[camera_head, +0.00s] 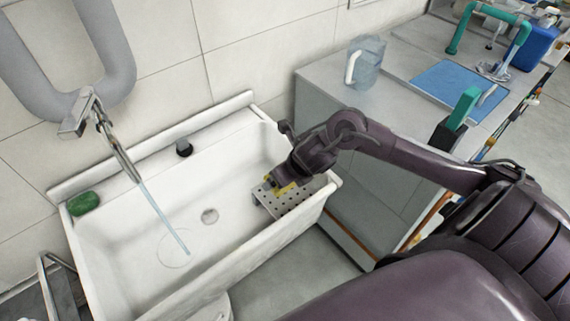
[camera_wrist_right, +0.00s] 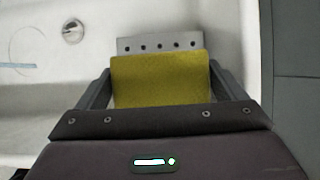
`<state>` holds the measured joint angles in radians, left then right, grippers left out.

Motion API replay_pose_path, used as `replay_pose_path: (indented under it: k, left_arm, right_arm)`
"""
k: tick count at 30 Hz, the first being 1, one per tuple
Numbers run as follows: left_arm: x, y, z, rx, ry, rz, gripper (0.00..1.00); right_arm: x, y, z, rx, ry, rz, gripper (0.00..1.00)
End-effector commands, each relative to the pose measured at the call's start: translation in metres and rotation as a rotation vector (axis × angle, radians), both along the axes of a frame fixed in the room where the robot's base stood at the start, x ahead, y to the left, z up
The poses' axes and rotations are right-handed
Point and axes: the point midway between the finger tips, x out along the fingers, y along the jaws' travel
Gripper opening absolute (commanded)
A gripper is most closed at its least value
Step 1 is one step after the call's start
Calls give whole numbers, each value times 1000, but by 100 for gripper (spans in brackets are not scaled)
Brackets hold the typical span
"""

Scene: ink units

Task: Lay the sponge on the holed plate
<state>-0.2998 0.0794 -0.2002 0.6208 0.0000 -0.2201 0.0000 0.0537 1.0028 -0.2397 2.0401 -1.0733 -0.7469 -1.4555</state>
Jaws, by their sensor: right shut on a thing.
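The yellow sponge (camera_wrist_right: 160,80) is between the fingers of my right gripper (camera_wrist_right: 160,88), which is shut on it. In the head view the sponge (camera_head: 284,188) shows only partly under my right gripper (camera_head: 279,183). The grey holed plate (camera_head: 287,202) sits at the right end of the white sink, and the sponge is over its left rear part. In the right wrist view a row of holes of the plate (camera_wrist_right: 158,46) shows beyond the sponge; the rest is hidden by it. I cannot tell whether sponge and plate touch. My left gripper is not in view.
Water runs from the tap (camera_head: 103,118) into the white sink (camera_head: 120,262). A green object (camera_head: 84,203) lies on the sink's left rim. A clear jug (camera_head: 366,62) stands on the counter at the right.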

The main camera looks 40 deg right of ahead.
Motion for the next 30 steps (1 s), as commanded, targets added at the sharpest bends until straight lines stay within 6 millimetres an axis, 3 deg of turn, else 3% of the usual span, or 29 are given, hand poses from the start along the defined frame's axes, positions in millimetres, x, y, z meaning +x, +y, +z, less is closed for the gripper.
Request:
replay_pose_path:
  k: [11, 24, 25, 27, 30]
  left_arm:
    - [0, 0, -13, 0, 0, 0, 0]
    - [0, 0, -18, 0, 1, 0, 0]
    - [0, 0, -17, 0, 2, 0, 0]
    - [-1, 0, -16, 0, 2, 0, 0]
    - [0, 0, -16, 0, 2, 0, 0]
  right_arm:
    - [0, 0, -46, 1, 1, -3, 72]
    - [0, 0, -53, -1, -1, 0, 72]
    - [0, 0, -52, -1, -1, 0, 93]
    - [0, 0, -51, 0, -1, 1, 100]
    - [0, 0, -51, 0, -1, 1, 100]
